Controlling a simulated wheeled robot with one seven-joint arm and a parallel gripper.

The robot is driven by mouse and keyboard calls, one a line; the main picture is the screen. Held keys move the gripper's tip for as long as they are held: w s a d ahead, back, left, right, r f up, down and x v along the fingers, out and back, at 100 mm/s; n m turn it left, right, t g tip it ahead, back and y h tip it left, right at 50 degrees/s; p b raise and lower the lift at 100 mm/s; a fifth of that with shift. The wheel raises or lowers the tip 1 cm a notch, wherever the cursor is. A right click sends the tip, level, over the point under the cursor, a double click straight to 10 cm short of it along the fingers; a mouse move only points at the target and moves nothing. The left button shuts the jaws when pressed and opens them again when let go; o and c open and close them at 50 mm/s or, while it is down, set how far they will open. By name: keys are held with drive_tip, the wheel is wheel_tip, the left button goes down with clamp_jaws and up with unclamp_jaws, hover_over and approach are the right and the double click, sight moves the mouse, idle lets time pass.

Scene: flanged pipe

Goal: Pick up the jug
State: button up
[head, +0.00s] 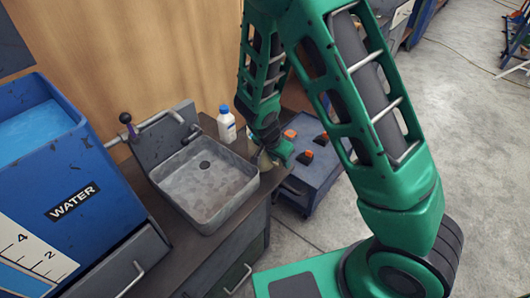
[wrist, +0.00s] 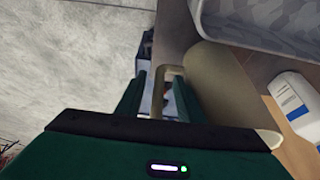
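The jug (wrist: 225,90) is a beige cylinder with a squared loop handle (wrist: 160,92). It fills the middle right of the wrist view. In the head view only a small beige part of the jug (head: 264,160) shows at the counter's end, the rest hidden by my gripper (head: 272,152). In the wrist view my gripper (wrist: 157,98) is open, with its two green fingers apart. The handle's outer bar lies between the fingers, and the right finger overlaps the handle's opening. A gap shows between the left finger and the bar; contact on the right is unclear.
A grey sink (head: 205,180) stands on the counter beside the jug. A white bottle with a blue cap (head: 226,125) is behind; it also shows in the wrist view (wrist: 292,100). A blue cart (head: 315,165) with orange-topped items stands right. A blue water tank (head: 60,170) is left.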

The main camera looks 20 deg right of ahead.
clamp_jaws()
idle(1.3)
